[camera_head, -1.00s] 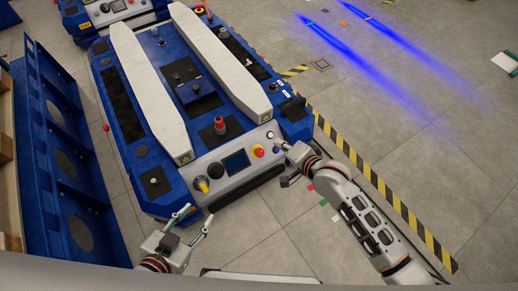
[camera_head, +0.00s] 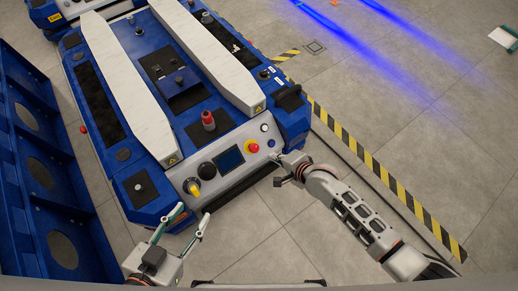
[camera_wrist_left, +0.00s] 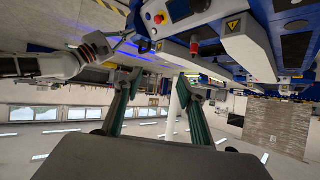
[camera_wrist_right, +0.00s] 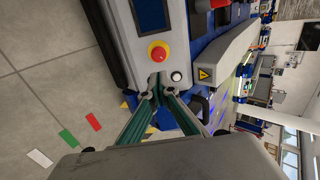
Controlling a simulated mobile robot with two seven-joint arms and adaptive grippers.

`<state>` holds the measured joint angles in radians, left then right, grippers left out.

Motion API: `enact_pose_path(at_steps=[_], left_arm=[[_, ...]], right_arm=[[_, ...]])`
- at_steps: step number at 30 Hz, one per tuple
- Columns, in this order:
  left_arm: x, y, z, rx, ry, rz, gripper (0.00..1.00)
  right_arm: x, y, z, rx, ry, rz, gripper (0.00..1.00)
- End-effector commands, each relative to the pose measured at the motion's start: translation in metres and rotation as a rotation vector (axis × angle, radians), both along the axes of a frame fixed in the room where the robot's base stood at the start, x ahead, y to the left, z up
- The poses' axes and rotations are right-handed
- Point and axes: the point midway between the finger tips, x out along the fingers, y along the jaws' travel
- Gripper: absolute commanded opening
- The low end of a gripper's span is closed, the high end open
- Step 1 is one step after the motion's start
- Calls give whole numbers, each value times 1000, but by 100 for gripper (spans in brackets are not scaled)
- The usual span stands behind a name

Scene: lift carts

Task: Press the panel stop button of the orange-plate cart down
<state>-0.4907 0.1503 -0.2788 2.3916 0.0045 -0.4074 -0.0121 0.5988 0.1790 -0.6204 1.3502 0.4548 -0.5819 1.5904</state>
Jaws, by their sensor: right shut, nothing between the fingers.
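The near blue cart (camera_head: 128,200) has a grey front panel (camera_head: 222,180). Its red stop button on a yellow base (camera_head: 252,147) is at the panel's right part, and shows in the right wrist view (camera_wrist_right: 158,52). Contact cannot be told. My left gripper (camera_head: 192,222) is open and empty before the panel's left end.
The panel also has a screen (camera_head: 230,158), a black knob (camera_head: 207,170) and a yellow-based switch (camera_head: 193,187). A red knob (camera_head: 208,120) stands on the deck. Another cart (camera_head: 75,12) is behind. A blue rack (camera_head: 45,170) stands left.

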Motion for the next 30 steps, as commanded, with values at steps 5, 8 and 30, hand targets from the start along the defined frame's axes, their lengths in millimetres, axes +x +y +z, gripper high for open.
enact_pose_path(at_steps=[5,8,30], left_arm=[[-1,-10,-4,-47,5,7,40],[1,-16,-1,-77,0,13,40],[-7,-75,5,-536,63,160,40]], right_arm=[[8,11,-29,0,15,0,0],[17,19,-42,0,17,2,0],[76,57,-93,-1,5,1,0]])
